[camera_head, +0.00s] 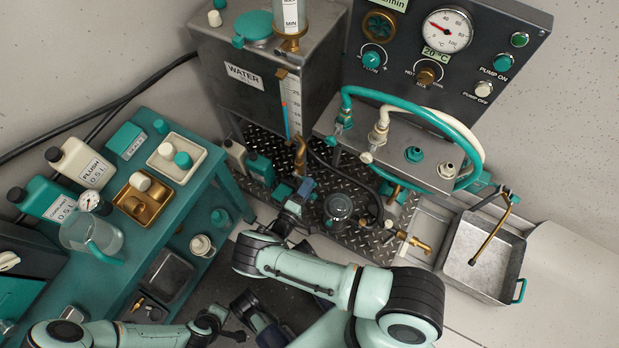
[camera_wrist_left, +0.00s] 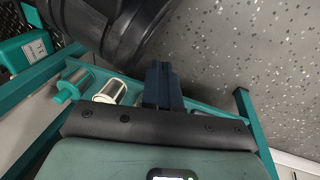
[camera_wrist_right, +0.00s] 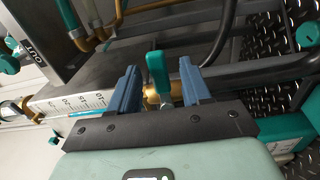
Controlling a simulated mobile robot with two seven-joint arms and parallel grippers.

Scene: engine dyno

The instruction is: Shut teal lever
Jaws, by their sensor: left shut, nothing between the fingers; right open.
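The teal lever (camera_wrist_right: 157,72) stands upright on a brass valve body (camera_wrist_right: 154,98) in the right wrist view. My right gripper (camera_wrist_right: 158,62) is open, with one blue finger on each side of the lever and visible gaps between. In the head view my right gripper (camera_head: 303,188) is low in front of the water tank's brass outlet (camera_head: 300,157); I cannot clearly make out the lever there. My left gripper (camera_wrist_left: 163,83) is shut and empty in the left wrist view, away from the lever.
The water tank (camera_head: 217,72) has a scale strip (camera_head: 293,105). The teal bench (camera_head: 215,183) with bottles and trays is at the left. A metal sink (camera_head: 485,262) is at the right.

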